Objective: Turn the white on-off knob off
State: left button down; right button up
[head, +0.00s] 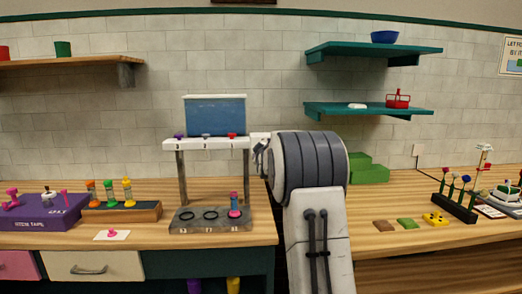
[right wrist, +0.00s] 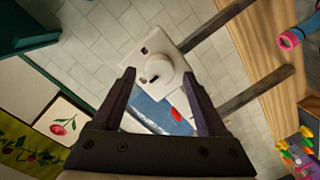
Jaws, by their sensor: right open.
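The white knob (right wrist: 160,72) shows in the right wrist view as a round disc with a dark mark, on a white plate (right wrist: 157,40). My right gripper (right wrist: 158,76) is open, with its fingers either side of the knob's lower part in the picture; a gap shows on both sides. I cannot tell how far in depth the fingertips are from it. In the head view, a white block (head: 260,138) shows at the right end of the white dispenser shelf (head: 208,144); my right arm hides much of this area. My left gripper is not in view.
A blue tank (head: 215,112) stands above the shelf. Below is a grey base (head: 208,226) with rings and a pink-and-blue piece (head: 235,206). Green blocks (head: 368,170) lie behind my arm.

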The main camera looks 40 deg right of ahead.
jog(key=b+v, duration=0.2)
jog(key=v, duration=0.8)
jog(key=shift+b, duration=0.35)
jog(key=s+a+f+n+g+y+p, duration=0.1)
jog(key=s+a+f+g+y, duration=0.2)
jog(key=a, duration=0.8)
jog(key=s+a+f+n+y+p, duration=0.1)
jog(key=a+f+y, duration=0.3)
jog(key=a, duration=0.6)
jog(key=s+a+f+g+y+p, duration=0.1)
jog(key=s+a+f+g+y, duration=0.3)
jog(key=a, duration=0.7)
jog(key=s+a+f+n+g, duration=0.1)
jog(key=s+a+f, duration=0.4)
jog(key=s+a, duration=0.25)
jog(key=s+a+f+g+p, duration=0.1)
jog(key=s+f+g, duration=0.1)
jog(key=s, duration=0.8)
jog(key=s+a+f+n+g+h+p, duration=0.1)
jog(key=s+g, duration=0.3)
jog(key=s, duration=0.6)
jog(key=shift+a+f, duration=0.6)
jog(key=shift+f, duration=0.2)
